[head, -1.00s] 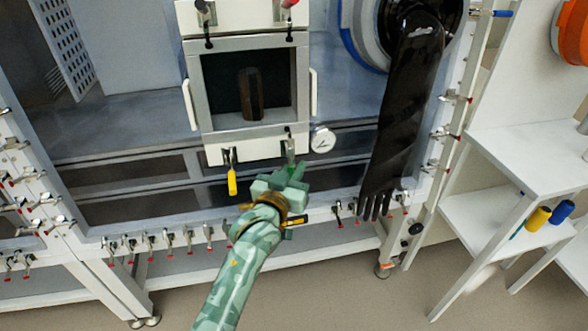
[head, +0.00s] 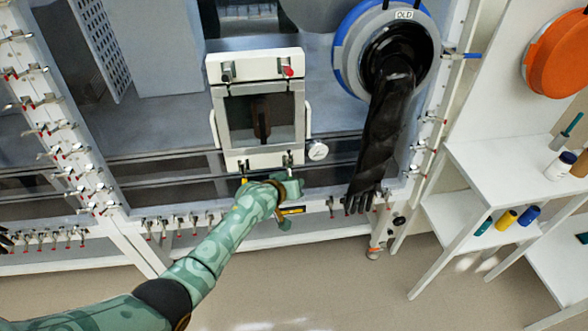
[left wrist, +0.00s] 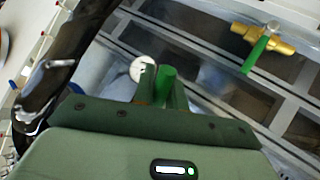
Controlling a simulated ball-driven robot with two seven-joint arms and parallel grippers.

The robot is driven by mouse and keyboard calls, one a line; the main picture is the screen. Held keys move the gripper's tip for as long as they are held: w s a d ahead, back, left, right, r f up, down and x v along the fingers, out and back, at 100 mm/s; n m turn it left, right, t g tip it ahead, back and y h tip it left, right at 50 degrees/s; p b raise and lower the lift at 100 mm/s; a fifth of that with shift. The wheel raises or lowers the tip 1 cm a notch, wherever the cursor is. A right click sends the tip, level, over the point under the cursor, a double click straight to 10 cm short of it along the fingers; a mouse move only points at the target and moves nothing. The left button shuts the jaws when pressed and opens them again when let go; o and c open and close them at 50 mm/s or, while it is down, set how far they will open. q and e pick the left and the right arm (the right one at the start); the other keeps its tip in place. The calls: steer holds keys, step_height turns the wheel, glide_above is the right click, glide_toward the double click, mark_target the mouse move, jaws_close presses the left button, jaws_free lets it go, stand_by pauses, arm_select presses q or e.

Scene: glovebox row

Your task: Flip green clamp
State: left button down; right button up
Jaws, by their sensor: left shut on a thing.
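My left gripper (head: 290,185) is at the lower edge of the white-framed door (head: 208,100), by the clamp at its lower right. In the left wrist view its fingers (left wrist: 163,92) are closed around a bright green handle (left wrist: 166,76), which I take as the green clamp. The clamp's metal part is mostly hidden by the gripper. The yellow-handled clamp (head: 244,181) is just left of the gripper in the head view, partly hidden by my arm. My right gripper is not in view.
A round gauge (head: 318,151) is close to the right of the gripper, and a black glove (head: 372,140) hangs farther right. A brass-coloured fitting with a green lever (left wrist: 262,43) shows in the left wrist view. Several small clamps (head: 205,217) line the lower rail.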

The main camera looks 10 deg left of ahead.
arm_select(q)
steer(key=shift+s+d+r+n+g+h+p, duration=0.1)
steer(key=shift+s+r+n+g+h+p, duration=0.25)
steer(key=shift+g+p, duration=0.55)
steer(key=shift+s+d+r+n+g+h+p, duration=0.15)
steer(key=shift+s+r+n+g+p, duration=0.35)
steer(key=shift+g, duration=0.95)
steer(key=shift+s+d+r+n+g+h+p, duration=0.15)
steer(key=shift+r+n+g+p, duration=0.3)
steer(key=shift+g, duration=0.7)
steer(key=c, duration=1.4)
jaws_free()
steer(key=shift+c, duration=0.2)
